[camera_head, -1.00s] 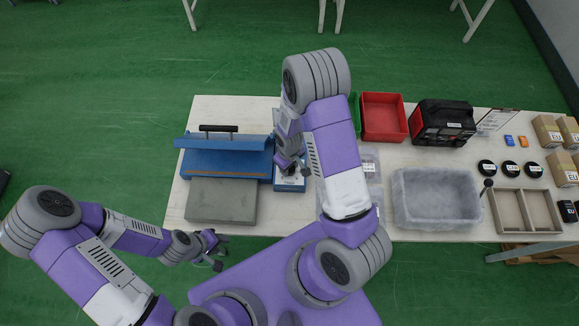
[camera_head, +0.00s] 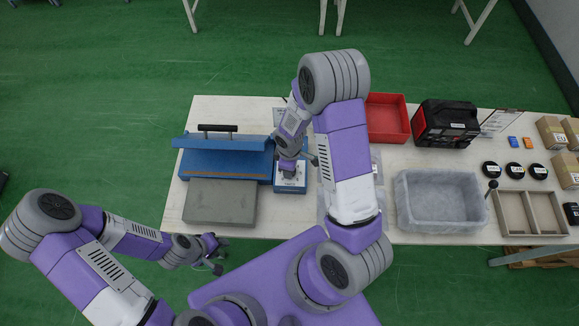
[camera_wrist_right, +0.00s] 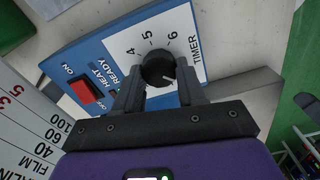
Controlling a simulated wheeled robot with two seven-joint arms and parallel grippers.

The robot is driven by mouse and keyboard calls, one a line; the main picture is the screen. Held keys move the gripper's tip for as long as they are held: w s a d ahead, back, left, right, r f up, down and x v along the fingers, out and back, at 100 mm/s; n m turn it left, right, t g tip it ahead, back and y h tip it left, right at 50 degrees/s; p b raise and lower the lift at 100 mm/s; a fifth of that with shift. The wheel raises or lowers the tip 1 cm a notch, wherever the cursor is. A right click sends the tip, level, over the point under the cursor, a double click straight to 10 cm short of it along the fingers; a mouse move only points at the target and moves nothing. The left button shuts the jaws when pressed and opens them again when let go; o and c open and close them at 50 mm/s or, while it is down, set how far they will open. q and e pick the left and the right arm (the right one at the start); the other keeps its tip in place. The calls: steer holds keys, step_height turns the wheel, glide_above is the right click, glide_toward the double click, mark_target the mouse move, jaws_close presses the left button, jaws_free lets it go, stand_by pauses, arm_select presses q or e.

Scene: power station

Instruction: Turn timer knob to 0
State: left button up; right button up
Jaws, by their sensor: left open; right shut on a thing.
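The timer knob (camera_wrist_right: 158,70) is round and black, on the white panel marked TIMER, with 4, 5 and 6 visible along its far side. A pale mark shows at the knob's lower right, toward one finger. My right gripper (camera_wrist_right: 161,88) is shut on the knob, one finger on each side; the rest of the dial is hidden. In the head view the knob is hidden under my right gripper (camera_head: 291,171), above the small blue control box (camera_head: 290,188). My left gripper (camera_head: 214,250) is open and empty, off the table's front edge.
A red HEAT switch (camera_wrist_right: 86,91) sits beside the timer panel. A blue machine (camera_head: 225,160) with a black handle and a grey block (camera_head: 220,202) stand left of the box.

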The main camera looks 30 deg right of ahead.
stand_by(0.3)
steer(key=o, duration=1.1)
steer(key=shift+c, duration=0.2)
step_height(320, 180, up, 8)
steer(key=shift+f+p, duration=0.2)
steer(key=shift+p, duration=0.25)
